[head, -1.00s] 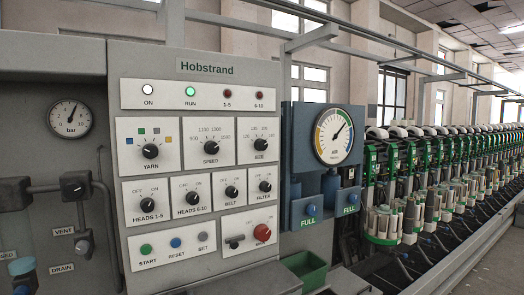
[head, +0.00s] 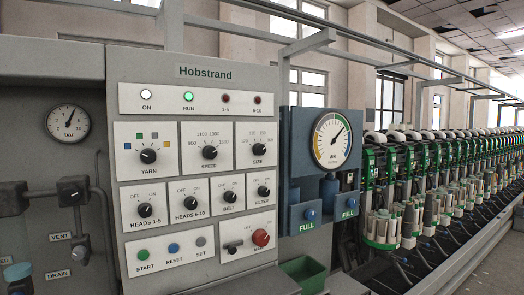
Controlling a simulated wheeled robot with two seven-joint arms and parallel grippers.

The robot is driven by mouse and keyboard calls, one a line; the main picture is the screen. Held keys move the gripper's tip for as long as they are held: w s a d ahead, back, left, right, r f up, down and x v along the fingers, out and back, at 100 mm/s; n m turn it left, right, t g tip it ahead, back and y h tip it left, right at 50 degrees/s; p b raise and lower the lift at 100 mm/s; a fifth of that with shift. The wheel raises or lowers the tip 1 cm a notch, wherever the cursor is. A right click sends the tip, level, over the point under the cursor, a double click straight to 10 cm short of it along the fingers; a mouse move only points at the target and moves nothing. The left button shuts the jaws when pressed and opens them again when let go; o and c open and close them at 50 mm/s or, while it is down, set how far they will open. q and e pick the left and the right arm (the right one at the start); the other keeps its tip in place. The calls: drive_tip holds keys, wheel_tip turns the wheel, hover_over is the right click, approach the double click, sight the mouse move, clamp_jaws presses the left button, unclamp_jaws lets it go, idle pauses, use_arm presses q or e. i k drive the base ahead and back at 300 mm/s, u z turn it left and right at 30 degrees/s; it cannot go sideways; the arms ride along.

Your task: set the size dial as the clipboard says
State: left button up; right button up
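The size dial (head: 259,149) is a black knob with a pale pointer line on a white plate, at the upper right of the grey Hobstrand panel (head: 185,92) in the head view. Small numbers ring it; they and the exact setting are too small to read surely. The speed dial (head: 210,152) and yarn dial (head: 148,156) stand to its left. The clipboard is not in view. Neither of my grippers is in view.
Below are more knobs, push buttons (head: 173,247) and a red main switch (head: 261,238). A blue unit with an air gauge (head: 332,137) stands right of the panel. A green bin (head: 303,272) sits low beside it. A long row of winding heads (head: 430,190) runs back right.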

sight(258, 148)
drive_tip(key=z, duration=0.05)
drive_tip(key=k, duration=0.65)
drive_tip(key=z, duration=0.85)
drive_tip(key=i, duration=1.3)
drive_tip(key=u, duration=0.4)
